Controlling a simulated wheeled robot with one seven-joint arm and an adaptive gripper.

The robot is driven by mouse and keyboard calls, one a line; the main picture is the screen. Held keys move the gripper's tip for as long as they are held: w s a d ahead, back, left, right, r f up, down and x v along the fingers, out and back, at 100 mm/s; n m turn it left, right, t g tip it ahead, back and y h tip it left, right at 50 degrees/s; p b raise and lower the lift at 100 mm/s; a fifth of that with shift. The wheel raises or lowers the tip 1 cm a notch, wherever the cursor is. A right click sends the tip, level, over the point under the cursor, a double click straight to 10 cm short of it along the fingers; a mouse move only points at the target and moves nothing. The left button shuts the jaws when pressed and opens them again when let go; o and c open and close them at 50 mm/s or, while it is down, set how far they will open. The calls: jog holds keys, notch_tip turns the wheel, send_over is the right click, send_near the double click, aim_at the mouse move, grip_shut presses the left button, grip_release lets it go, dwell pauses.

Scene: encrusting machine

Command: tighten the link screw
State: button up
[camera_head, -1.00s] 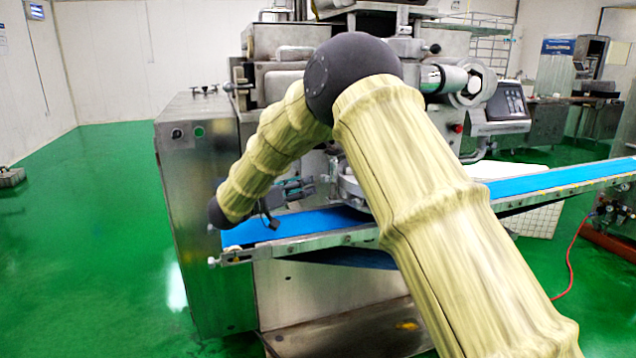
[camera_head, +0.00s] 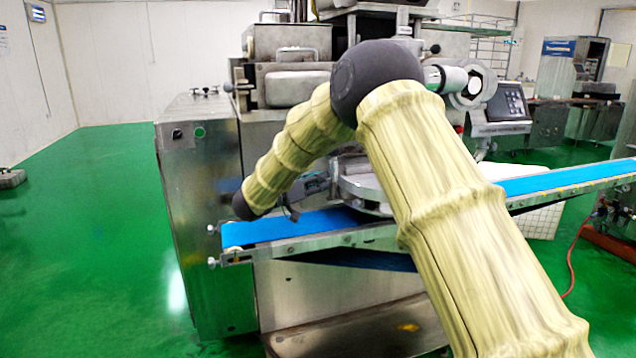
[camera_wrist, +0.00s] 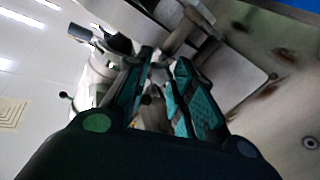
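My gripper (camera_wrist: 165,58) shows in the wrist view with its two teal-lined fingers apart and a gap between them. Metal machine parts show through the gap, and nothing is clearly held. In the head view, my gripper (camera_head: 315,185) is small, above the blue belt and beside the round metal plate (camera_head: 362,190). I cannot make out the link screw for certain in either view. A grey metal link-like part (camera_wrist: 178,38) lies just beyond the fingertips in the wrist view. My arm hides part of the machine's middle in the head view.
The encrusting machine (camera_head: 205,190) stands in front of me. Its blue conveyor belt (camera_head: 280,226) runs across below my gripper and out to the right. A control panel (camera_head: 508,103) sits at the right. Green floor (camera_head: 90,240) is open on the left.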

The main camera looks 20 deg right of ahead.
grip_shut()
